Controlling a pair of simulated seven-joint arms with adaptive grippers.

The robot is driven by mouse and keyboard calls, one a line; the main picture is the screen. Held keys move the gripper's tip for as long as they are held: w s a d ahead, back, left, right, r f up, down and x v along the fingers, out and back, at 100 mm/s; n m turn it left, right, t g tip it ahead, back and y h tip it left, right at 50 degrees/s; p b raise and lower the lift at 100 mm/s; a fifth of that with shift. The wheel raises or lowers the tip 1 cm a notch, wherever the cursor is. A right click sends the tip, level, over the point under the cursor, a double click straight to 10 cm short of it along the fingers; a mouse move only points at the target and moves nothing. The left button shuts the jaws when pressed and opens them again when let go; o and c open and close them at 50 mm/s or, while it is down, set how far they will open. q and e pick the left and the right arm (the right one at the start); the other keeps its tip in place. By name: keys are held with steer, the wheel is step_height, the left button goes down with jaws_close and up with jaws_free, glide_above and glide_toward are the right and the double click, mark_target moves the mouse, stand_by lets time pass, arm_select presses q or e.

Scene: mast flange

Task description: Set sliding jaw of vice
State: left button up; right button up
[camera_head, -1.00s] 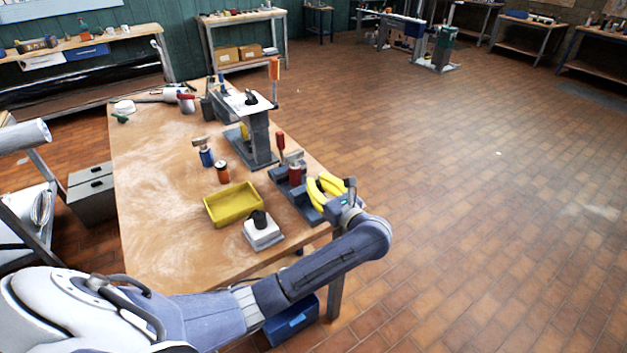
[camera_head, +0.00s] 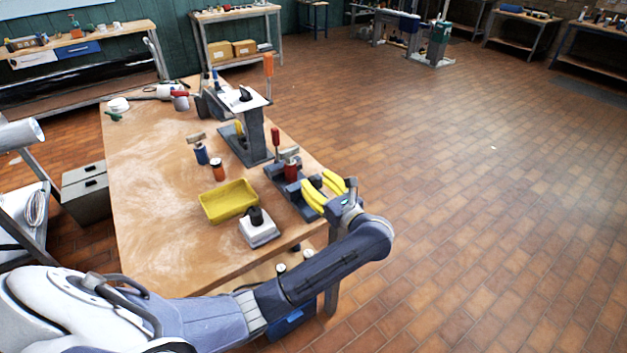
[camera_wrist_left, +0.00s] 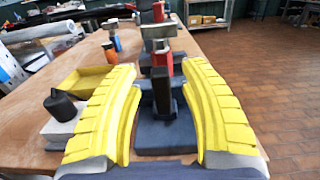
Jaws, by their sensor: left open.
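The vice (camera_head: 299,207) stands at the right edge of the wooden table, a dark grey base with upright parts. A red part (camera_head: 290,173) stands on it, and a red handle (camera_head: 276,138) rises behind. In the left wrist view, the dark base (camera_wrist_left: 168,134) and an upright dark block (camera_wrist_left: 162,93) lie ahead, between the yellow fingers. My left gripper (camera_head: 316,179) is open and empty at the near end of the vice. Its fingers (camera_wrist_left: 158,66) point along the base, one on each side; contact cannot be told. My right gripper is out of view.
A yellow tray (camera_head: 229,203) and a white block with a black knob (camera_head: 259,230) stand left of the vice. A tall grey stand (camera_head: 256,137) is farther back. The table's left is clear.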

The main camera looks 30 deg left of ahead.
arm_select(q)
steer(key=v, duration=1)
